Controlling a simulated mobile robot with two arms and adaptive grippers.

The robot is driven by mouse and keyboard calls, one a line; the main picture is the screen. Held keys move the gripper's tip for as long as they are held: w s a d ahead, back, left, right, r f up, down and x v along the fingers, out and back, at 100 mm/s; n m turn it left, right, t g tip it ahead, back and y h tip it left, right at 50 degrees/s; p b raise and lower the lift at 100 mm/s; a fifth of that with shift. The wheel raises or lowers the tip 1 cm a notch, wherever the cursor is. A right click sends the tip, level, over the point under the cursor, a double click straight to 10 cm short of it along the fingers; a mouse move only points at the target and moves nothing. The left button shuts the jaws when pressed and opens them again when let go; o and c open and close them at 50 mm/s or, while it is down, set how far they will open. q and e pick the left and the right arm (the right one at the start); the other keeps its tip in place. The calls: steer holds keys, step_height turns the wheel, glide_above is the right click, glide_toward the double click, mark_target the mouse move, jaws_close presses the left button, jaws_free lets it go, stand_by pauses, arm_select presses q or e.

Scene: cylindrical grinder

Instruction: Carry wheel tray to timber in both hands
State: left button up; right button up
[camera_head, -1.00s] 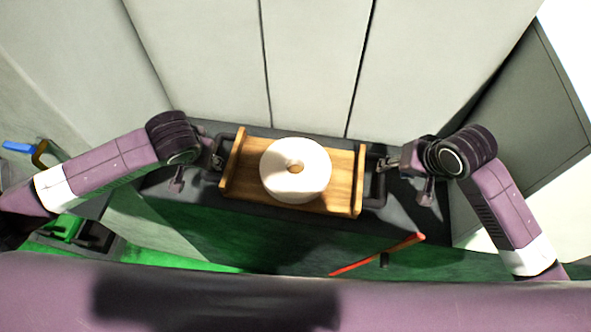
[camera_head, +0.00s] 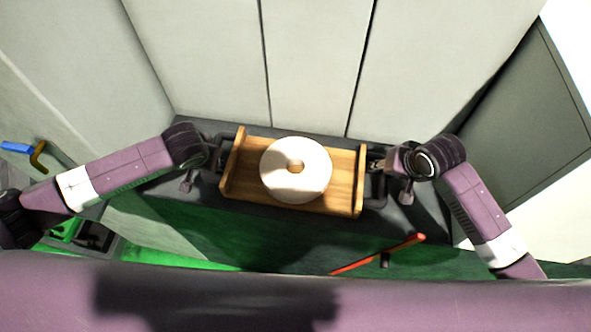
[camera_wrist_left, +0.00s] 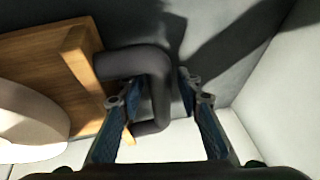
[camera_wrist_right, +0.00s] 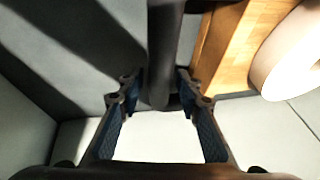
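The wooden wheel tray (camera_head: 344,190) sits on a dark surface, with a dark handle at each end. A white grinding wheel (camera_head: 312,172) with a central hole lies flat on it. My left gripper (camera_wrist_left: 155,92) is open, its fingers on either side of the left handle (camera_wrist_left: 157,75). My right gripper (camera_wrist_right: 158,90) is open, its fingers on either side of the right handle (camera_wrist_right: 164,45). Gaps show between fingers and handles in both wrist views. In the head view the right gripper (camera_head: 379,165) is at the tray's right end. No timber is identifiable.
Pale panels (camera_head: 310,60) stand close behind the tray, and a grey panel (camera_head: 525,140) is at the right. A red bar (camera_head: 378,255) lies in front of the tray. A blue-handled item (camera_head: 18,147) is at the far left.

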arm_select(q)
jaws_close()
arm_select(e)
jaws_close()
arm_select(q)
steer(key=shift+w+r, duration=0.2)
steer(key=shift+w, duration=0.05)
arm_select(e)
steer(key=shift+w+r, duration=0.25)
steer(key=shift+r, duration=0.05)
arm_select(q)
steer(key=shift+r, duration=0.1)
